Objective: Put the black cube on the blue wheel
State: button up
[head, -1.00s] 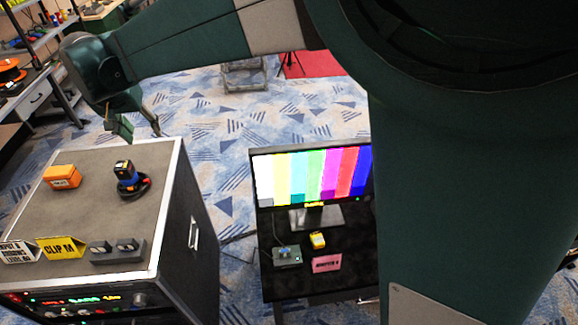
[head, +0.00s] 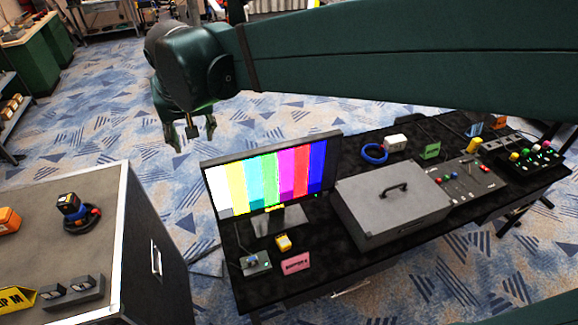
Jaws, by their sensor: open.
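A blue ring (head: 374,153), the only blue wheel-like thing I see, lies flat on the black table beside a white block. No plain black cube is clearly identifiable. Two small dark blocks (head: 83,283) sit in a grey holder at the case's front edge. My gripper (head: 193,140) is open, pointing down, above the carpet behind the monitor, apart from all of these. Whether the small dark patch between its fingers is part of it, I cannot tell.
A colour-bar monitor (head: 270,178) stands on the black table (head: 341,255), with a yellow block (head: 283,242) before it. A grey lidded box (head: 390,205) occupies the table's middle. A white block (head: 396,142) and control panels (head: 463,183) lie farther right. The case top (head: 110,190) has bare space.

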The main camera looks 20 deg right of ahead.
jog(key=s+d+f+t, duration=0.1)
jog(key=s+d+f, duration=0.3)
jog(key=s+d, duration=0.6)
jog(key=s+d+f, duration=0.5)
jog(key=s+d, duration=0.5)
jog(key=d, duration=0.3)
jog(key=shift+s+t+h, duration=0.3)
jog(key=shift+s+t, duration=0.05)
jog(key=shift+t, duration=0.05)
